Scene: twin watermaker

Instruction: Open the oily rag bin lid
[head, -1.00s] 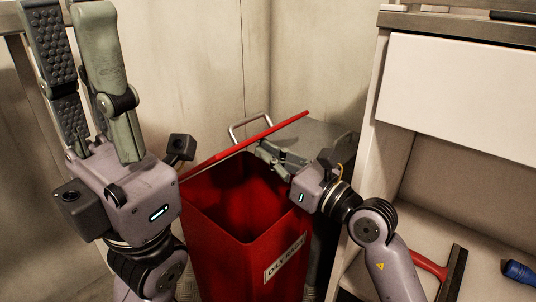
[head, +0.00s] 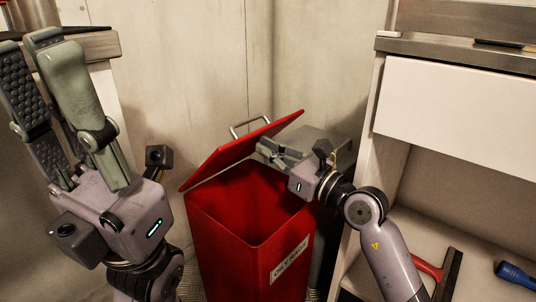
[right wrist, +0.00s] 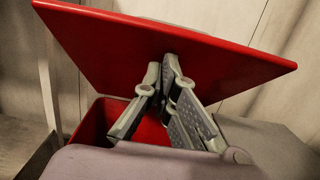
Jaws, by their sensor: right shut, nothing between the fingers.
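The red oily rag bin (head: 232,235) stands open at the top, with a white label (head: 290,262) on its front. Its red lid (head: 235,150) is tilted up, its underside facing me, with a metal handle (head: 249,123) showing behind its top edge. My right gripper (head: 264,152) is shut and empty, over the bin's mouth at the lid's underside. In the right wrist view its fingertips (right wrist: 161,70) are against or just in front of the lid (right wrist: 200,55); contact is hard to tell. My left gripper (head: 32,48) points up at the left, fingers apart, away from the bin.
A grey box-like surface (head: 318,142) is behind the bin at right. A white shelf unit (head: 455,115) stands to the right, with a red-handled squeegee (head: 440,270) and a blue tool (head: 515,272) on its lower shelf. Walls close in behind.

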